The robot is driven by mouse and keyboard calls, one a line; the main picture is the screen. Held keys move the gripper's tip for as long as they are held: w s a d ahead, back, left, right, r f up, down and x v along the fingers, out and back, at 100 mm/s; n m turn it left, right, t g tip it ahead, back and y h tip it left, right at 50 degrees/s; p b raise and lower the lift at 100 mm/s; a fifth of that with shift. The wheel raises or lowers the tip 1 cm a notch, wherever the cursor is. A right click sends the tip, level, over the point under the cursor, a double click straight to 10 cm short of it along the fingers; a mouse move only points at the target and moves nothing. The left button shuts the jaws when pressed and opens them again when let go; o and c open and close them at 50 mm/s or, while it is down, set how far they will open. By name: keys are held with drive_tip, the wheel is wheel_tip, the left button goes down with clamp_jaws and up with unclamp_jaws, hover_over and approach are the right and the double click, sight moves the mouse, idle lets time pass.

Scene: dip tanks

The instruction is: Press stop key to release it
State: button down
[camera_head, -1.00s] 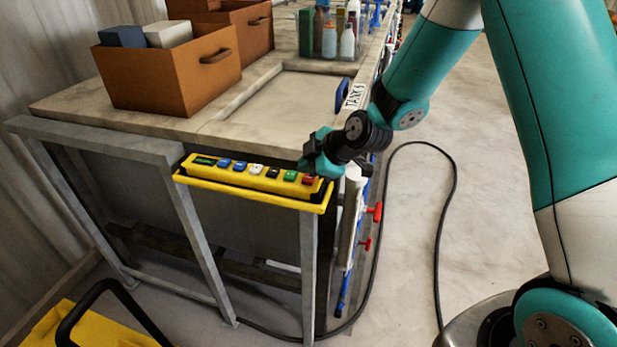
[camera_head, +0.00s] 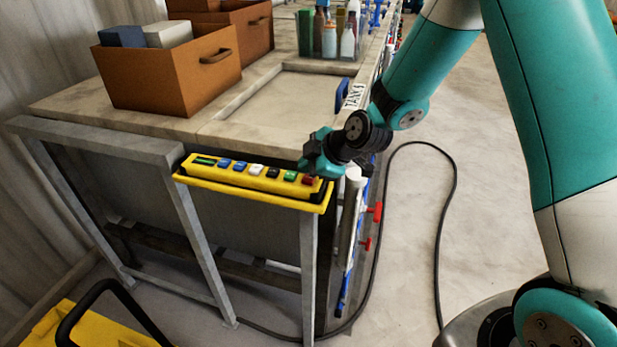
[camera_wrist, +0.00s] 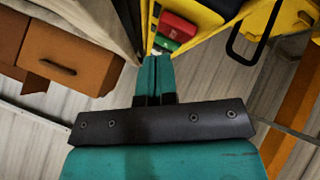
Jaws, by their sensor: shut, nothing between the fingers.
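The yellow key box (camera_head: 225,176) hangs on the near end of the bench, with a row of coloured keys along its top. The red key (camera_head: 309,180), which looks like the stop key, is at its right end and now looks dark red. It also shows in the wrist view (camera_wrist: 180,28), beside the green key (camera_wrist: 166,42). My gripper (camera_head: 308,171) is shut and empty, right at the red key's end of the box. In the wrist view its shut fingertips (camera_wrist: 158,60) point towards the keys. I cannot tell whether they touch the red key.
Orange-brown bins (camera_head: 165,78) and bottles (camera_head: 330,38) stand on the bench top. Red valve handles (camera_head: 376,212) stick out along the bench's right side. A black cable (camera_head: 440,240) lies on the otherwise clear floor. A yellow thing with a black handle (camera_head: 85,325) is at the lower left.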

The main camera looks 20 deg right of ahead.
sight(308, 179)
drive_tip(key=shift+f, duration=0.1)
drive_tip(key=shift+f+b, duration=0.35)
drive_tip(key=shift+b, duration=0.35)
drive_tip(key=shift+f+b, duration=0.4)
drive_tip(key=shift+b, duration=0.15)
idle(0.4)
drive_tip(key=shift+r, duration=0.15)
drive_tip(key=shift+r+p, duration=0.4)
drive_tip(key=shift+r, duration=0.3)
drive_tip(key=shift+r, duration=0.1)
drive_tip(key=shift+r+p, duration=1.4)
drive_tip(key=shift+r, duration=1.05)
